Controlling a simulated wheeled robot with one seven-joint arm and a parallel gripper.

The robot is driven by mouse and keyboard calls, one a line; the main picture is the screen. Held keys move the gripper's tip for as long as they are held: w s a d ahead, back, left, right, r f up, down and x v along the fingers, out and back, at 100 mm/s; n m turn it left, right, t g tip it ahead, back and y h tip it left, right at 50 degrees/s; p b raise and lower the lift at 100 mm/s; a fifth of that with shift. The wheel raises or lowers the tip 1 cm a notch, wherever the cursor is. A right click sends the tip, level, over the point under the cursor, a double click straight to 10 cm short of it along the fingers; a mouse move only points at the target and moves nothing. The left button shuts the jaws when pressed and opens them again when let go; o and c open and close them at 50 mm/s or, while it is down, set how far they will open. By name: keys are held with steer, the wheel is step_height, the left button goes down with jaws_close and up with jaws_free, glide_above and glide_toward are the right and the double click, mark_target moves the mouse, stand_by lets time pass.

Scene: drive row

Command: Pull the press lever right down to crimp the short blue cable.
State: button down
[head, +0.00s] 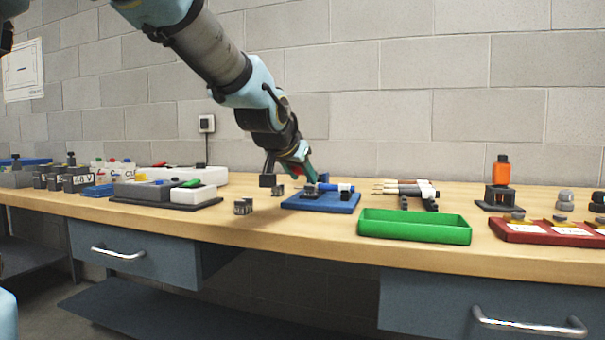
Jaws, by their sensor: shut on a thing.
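The crimping press stands on a blue base plate (325,203) in the middle of the bench. A short blue cable (338,187) lies across the press, with a pale end at its right. My gripper (306,176) reaches down from the upper left to the press and is shut at its lever, just above the left part of the base. The lever is small and mostly hidden by the gripper, so its exact angle cannot be told. The jaw of the press around the cable is too small to make out.
A green tray (414,227) stands right of the press, with a rack of cables (407,190) behind it. Small dark blocks (243,206) and a grey-and-white box (190,192) lie left. A red tray (545,232) and an orange bottle (501,170) are far right.

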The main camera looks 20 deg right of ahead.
steer(key=shift+s+f+b, duration=0.1)
steer(key=shift+f+b, duration=0.45)
steer(key=shift+f, duration=0.75)
steer(key=shift+r, duration=0.15)
steer(key=shift+c, duration=2.4)
jaws_free()
steer(key=p+v, duration=0.1)
steer(key=v, duration=0.9)
steer(key=shift+s+a, duration=0.2)
steer(key=shift+r, duration=0.15)
